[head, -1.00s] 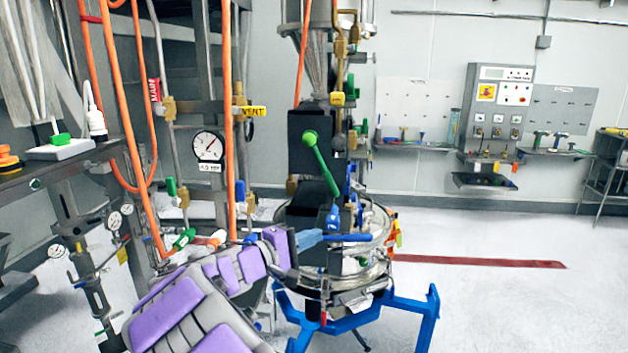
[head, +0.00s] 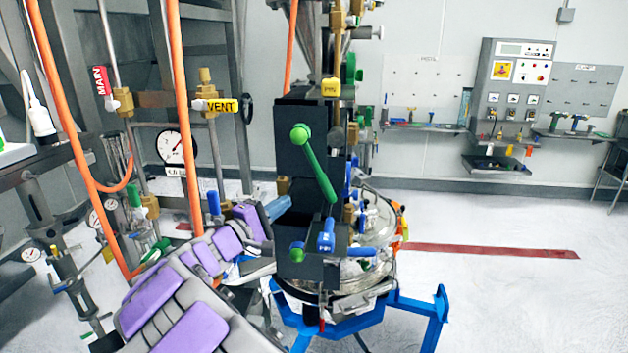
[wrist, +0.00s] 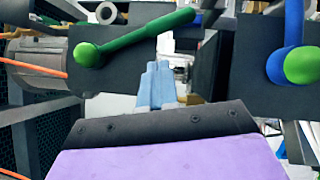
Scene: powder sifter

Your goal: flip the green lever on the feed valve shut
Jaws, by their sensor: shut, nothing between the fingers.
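The green lever (head: 315,165) hangs from a round green hub on the black feed valve body (head: 300,118). It slants down to the right across the black body. In the wrist view the green lever (wrist: 140,36) runs from its hub at left, rising slightly to the right. My gripper (head: 278,207) is shut and empty, with light blue fingers, left of the lever's lower end in the head view.
A blue lever with a green hub (wrist: 300,65) is close at the right in the wrist view. A blue handle (head: 326,238) sits below the green lever. Orange hoses (head: 182,110) and a gauge (head: 174,146) stand left. Floor at right (head: 510,300) is clear.

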